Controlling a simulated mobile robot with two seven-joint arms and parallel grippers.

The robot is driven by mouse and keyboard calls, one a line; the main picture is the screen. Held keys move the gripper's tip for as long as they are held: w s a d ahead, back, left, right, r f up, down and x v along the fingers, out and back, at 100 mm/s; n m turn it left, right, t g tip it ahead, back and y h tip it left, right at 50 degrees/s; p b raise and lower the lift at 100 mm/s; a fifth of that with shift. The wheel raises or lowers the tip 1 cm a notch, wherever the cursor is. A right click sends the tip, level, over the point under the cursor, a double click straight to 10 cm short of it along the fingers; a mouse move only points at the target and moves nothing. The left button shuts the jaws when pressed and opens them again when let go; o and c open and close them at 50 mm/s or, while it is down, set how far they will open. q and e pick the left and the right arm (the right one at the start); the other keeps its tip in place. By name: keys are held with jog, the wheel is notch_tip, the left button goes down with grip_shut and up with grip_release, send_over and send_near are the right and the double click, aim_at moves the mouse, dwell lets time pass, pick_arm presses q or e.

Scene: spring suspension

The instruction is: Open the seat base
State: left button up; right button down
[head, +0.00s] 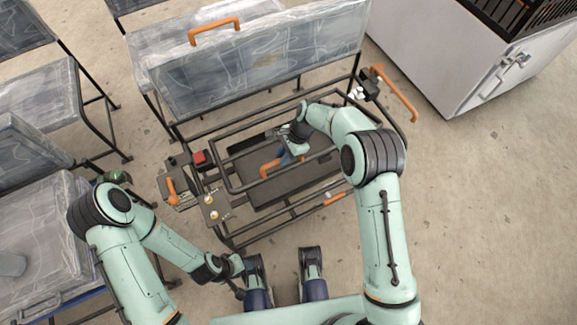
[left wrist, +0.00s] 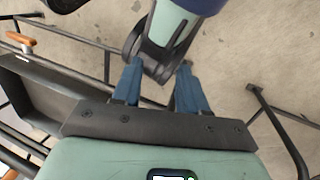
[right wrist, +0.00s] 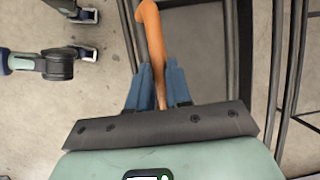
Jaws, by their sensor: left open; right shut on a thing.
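The seat base appears as a dark flat panel (head: 262,194) low inside a black tube frame (head: 268,232) in the head view. An orange handle (head: 265,172) stands above the panel; in the right wrist view the handle (right wrist: 152,38) runs between the fingers. My right gripper (head: 290,152) is shut on this handle, and its blue fingers (right wrist: 156,88) flank it. My left gripper (left wrist: 160,90) is open and empty, near my own feet at the front left of the frame. Whether the panel is raised is hard to tell.
A plastic-wrapped backrest (head: 260,68) with an orange handle (head: 213,29) stands behind. A red button (head: 199,158), gold knobs (head: 212,200) and an orange lever (head: 172,190) sit at left. Another orange handle (head: 396,92) and a white cabinet (head: 460,55) are at right.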

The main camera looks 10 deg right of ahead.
pick_arm(q)
jog(key=shift+s+d+r+g+p, duration=0.15)
jog(key=shift+s+d+r+p, duration=0.05)
jog(key=shift+s+r+p, duration=0.35)
jog(key=shift+s+d+r+g+p, duration=0.15)
jog(key=shift+s+r+p, duration=0.3)
jog(key=shift+s+r, duration=0.2)
pick_arm(e)
jog(key=w+a+r, duration=0.2)
jog(key=w+r, duration=0.3)
jog(key=r, duration=0.1)
jog(key=shift+w, duration=0.25)
jog(key=c, duration=1.2)
grip_release()
jog(key=shift+o, duration=0.7)
jog(key=shift+w+f, duration=0.1)
jog(key=shift+w, duration=0.15)
pick_arm(q)
jog(key=shift+w, duration=0.2)
pick_arm(e)
jog(key=shift+s, duration=0.1)
pick_arm(q)
jog(key=shift+s+r+p, duration=0.4)
jog(key=shift+r+p, duration=0.45)
jog(key=shift+p, duration=0.2)
pick_arm(e)
jog(key=s+v, duration=0.1)
jog(key=v, duration=1.2)
jog(key=shift+w+r, duration=0.3)
jog(key=shift+w, duration=0.1)
